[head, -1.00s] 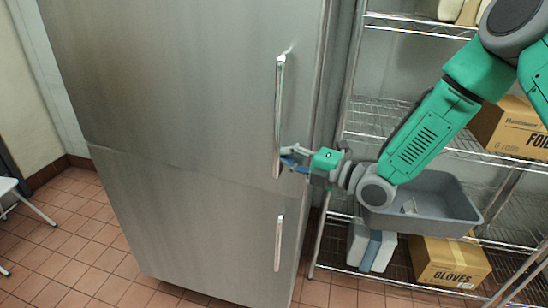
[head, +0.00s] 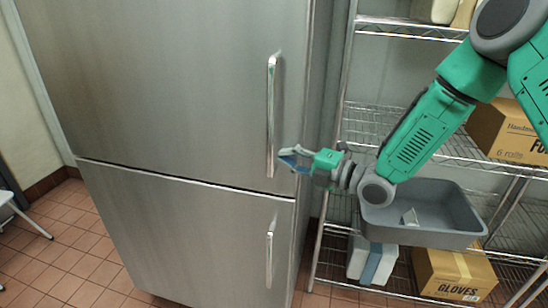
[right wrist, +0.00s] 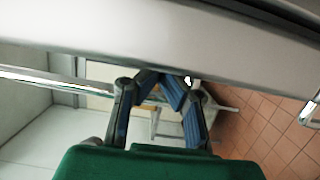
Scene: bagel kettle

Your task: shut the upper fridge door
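The upper fridge door (head: 180,80) is a broad steel panel with a vertical bar handle (head: 271,115) near its right edge. It looks about flush with the lower door (head: 190,235), with a thin dark seam between them; a small remaining gap cannot be ruled out. My right gripper (head: 287,157) is at the door's lower right corner, just right of the handle's bottom end. In the right wrist view its blue-padded fingertips (right wrist: 167,80) come together in front of the steel surface, with nothing between them. Contact is unclear. My left gripper is out of view.
A wire shelf rack (head: 390,120) stands right of the fridge. It holds a grey tub (head: 425,225) under my right forearm, a gloves box (head: 455,275) and a foil box (head: 510,130). A white stool (head: 20,215) is at the left.

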